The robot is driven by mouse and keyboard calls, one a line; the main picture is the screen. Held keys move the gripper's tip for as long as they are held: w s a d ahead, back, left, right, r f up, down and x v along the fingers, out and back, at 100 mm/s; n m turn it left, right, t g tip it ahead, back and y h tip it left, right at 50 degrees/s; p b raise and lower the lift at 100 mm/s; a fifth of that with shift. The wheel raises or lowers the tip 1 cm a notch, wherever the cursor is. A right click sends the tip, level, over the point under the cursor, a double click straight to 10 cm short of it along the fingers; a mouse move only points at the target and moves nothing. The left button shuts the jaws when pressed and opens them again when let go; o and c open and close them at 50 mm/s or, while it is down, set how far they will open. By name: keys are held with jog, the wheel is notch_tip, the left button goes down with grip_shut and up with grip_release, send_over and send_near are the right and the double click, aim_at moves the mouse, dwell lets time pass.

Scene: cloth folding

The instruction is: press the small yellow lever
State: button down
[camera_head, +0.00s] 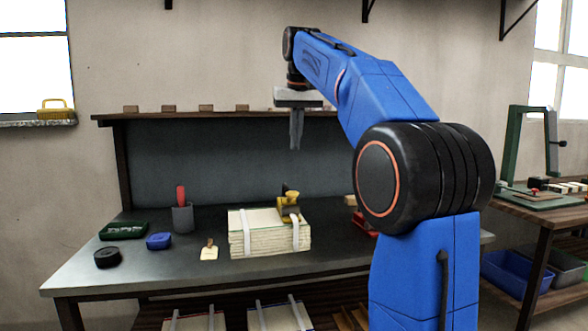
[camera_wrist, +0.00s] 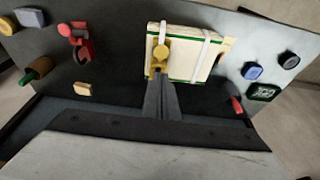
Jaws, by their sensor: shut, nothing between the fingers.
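A small yellow lever device (camera_head: 289,206) sits on top of a strapped stack of papers (camera_head: 262,243) on the dark workbench. It also shows in the wrist view (camera_wrist: 161,52), near one white strap. My gripper (camera_head: 296,147) points down above the stack, clearly apart from the device. Its fingers are shut and empty. In the wrist view my fingertips (camera_wrist: 159,77) appear just below the yellow device in the picture and overlap the edge of the stack. Whether the lever part is up or down is too small to tell.
On the bench (camera_head: 130,272) left of the stack are a cup (camera_head: 182,218) with a red handle, a blue item (camera_head: 159,241), a black disc (camera_head: 107,258) and a green box (camera_head: 124,231). A red tool (camera_wrist: 80,42) stands on the stack's other side. A shelf (camera_head: 165,115) runs behind.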

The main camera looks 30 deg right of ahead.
aim_at(293, 192)
jog(key=x, duration=0.9)
jog(key=s+x, duration=0.1)
jog(key=x, duration=0.3)
jog(key=shift+w+f, duration=0.1)
jog(key=shift+f, duration=0.3)
jog(key=shift+a, duration=0.1)
